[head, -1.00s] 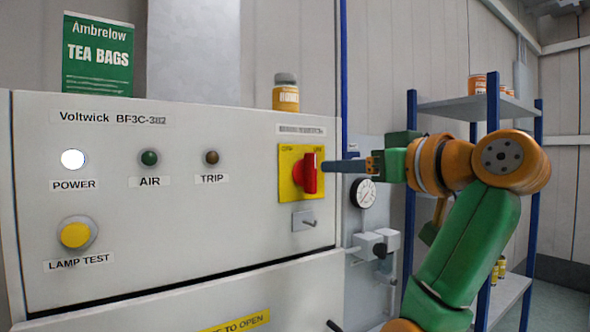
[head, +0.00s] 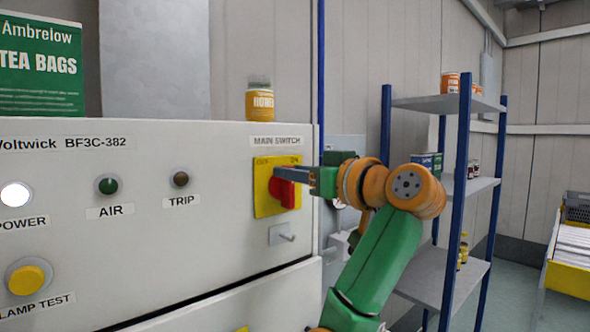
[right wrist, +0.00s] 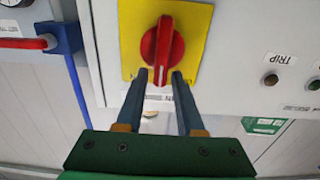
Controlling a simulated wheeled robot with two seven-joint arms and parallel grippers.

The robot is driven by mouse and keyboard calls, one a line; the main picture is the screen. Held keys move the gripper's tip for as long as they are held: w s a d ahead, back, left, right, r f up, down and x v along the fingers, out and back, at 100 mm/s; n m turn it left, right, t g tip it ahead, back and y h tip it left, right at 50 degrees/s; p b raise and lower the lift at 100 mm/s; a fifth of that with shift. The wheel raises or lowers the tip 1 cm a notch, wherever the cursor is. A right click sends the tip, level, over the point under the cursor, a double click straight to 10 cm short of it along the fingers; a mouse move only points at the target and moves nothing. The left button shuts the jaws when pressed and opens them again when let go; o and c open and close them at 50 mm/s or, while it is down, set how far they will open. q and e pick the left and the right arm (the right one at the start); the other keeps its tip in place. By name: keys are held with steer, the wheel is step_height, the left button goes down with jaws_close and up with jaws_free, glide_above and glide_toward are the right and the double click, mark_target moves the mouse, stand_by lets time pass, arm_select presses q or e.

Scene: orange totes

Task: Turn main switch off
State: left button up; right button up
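The main switch is a red rotary handle (head: 287,194) on a yellow plate (head: 262,201), under a "MAIN SWITCH" label (head: 277,141) on the grey cabinet. The plate is marked OFF at left and ON at right. In the right wrist view the handle (right wrist: 163,45) stands nearly upright, its white pointer line at the end nearest my fingers. My right gripper (head: 284,174) is at the switch. Its two fingers (right wrist: 160,75) are apart, one on each side of that handle end. I cannot tell whether they touch it. My left gripper is out of view.
The white power lamp (head: 15,194) is lit; the green air lamp (head: 108,186) and brown trip lamp (head: 181,179) look dark. A metal latch (head: 281,234) sticks out below the switch. A blue-post shelf (head: 455,200) stands right of my arm. A jar (head: 260,103) stands on the cabinet.

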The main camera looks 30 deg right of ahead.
jaws_close()
steer(key=shift+s, duration=0.1)
steer(key=n+b, duration=0.1)
steer(key=n, duration=0.2)
steer(key=a+n+b, duration=0.1)
steer(key=n, duration=0.2)
steer(key=a+f+n+b, duration=0.1)
steer(key=n, duration=0.6)
steer(key=shift+s+a+f, duration=0.1)
steer(key=shift+a+f, duration=0.15)
steer(key=shift+a, duration=0.05)
steer(key=n, duration=0.2)
steer(key=f+n+p, duration=0.1)
steer(key=n, duration=0.1)
steer(key=shift+a+n, duration=0.15)
steer(key=shift+n, duration=0.25)
steer(key=shift+f+n, duration=0.1)
steer(key=shift+n, duration=0.2)
